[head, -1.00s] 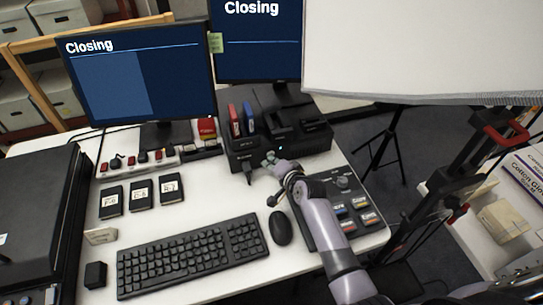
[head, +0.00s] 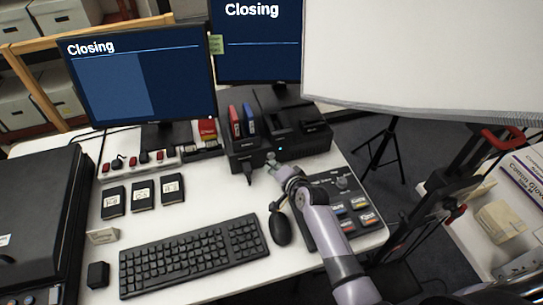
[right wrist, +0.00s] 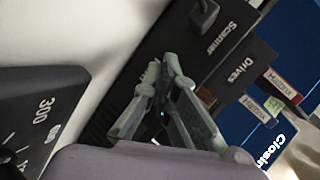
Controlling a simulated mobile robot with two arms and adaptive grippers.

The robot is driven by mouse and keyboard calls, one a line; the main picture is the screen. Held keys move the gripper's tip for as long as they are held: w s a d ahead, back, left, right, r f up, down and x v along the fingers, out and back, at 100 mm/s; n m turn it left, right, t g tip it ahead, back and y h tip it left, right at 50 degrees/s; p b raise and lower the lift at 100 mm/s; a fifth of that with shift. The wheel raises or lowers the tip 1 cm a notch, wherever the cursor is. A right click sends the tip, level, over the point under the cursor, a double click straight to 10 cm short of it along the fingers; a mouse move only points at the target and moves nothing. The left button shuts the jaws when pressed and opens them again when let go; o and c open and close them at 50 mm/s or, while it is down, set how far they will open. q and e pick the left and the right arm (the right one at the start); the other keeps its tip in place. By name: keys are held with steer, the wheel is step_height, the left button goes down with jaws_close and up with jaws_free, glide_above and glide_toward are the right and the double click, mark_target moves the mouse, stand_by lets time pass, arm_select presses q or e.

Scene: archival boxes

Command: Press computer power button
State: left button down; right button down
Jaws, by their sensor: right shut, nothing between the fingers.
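The black computer unit (head: 292,140) stands at the back of the white desk, below the right monitor. A small blue light shows on its front; it also shows in the right wrist view (right wrist: 162,115), between my fingers. My right gripper (head: 271,160) is at the front of this unit. In the right wrist view my right gripper (right wrist: 163,68) is shut with nothing held, its fingertips close to the dark front. I cannot tell whether they touch it. My left gripper is not made out.
A dock with red (head: 235,121) and blue cartridges stands left of the computer. A control panel (head: 345,205), mouse (head: 280,228) and keyboard (head: 190,254) lie in front. A large white panel (head: 420,50) hangs at upper right.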

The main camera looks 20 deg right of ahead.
steer(key=shift+s, duration=0.1)
steer(key=shift+s+d+p, duration=0.1)
steer(key=shift+s+p, duration=1.2)
steer(key=shift+s, duration=1.15)
steer(key=shift+f, duration=0.1)
